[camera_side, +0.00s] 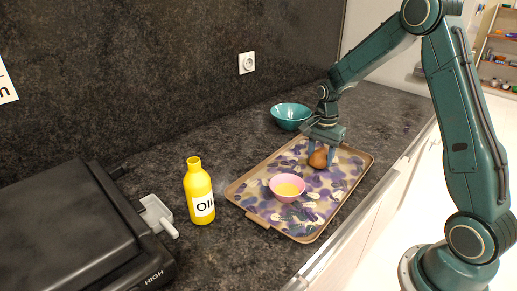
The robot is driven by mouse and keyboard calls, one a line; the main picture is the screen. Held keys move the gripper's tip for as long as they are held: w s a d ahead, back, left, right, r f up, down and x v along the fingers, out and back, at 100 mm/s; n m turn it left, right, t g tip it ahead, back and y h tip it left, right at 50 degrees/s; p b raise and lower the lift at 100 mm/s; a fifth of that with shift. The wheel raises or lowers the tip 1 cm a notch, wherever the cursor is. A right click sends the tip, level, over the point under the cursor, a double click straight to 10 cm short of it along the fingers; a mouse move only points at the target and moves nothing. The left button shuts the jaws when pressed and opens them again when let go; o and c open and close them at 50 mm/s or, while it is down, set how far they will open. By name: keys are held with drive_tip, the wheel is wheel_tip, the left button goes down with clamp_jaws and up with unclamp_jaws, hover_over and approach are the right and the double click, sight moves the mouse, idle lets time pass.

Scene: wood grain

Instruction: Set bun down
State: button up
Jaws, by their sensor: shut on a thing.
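A brown bun (318,158) is at the far part of a patterned tray (234,193) with a tan rim. My gripper (320,150) points down over the tray and is shut on the bun, its fingers around the bun's sides. The bun is low, at or just above the tray surface; I cannot tell whether it touches. Part of the bun is hidden by the fingers.
A pink bowl (274,186) with yellow contents stands on the tray, nearer than the bun. A teal bowl (291,115) stands behind the tray. A yellow oil bottle (198,180) and a black grill (75,230) are at the left. The counter's front edge runs right of the tray.

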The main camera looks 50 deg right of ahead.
sight(321, 151)
drive_tip(key=shift+f, duration=0.15)
drive_tip(key=o, duration=1)
wheel_tip(321, 151, up, 12)
drive_tip(key=shift+r, duration=0.2)
idle(0.5)
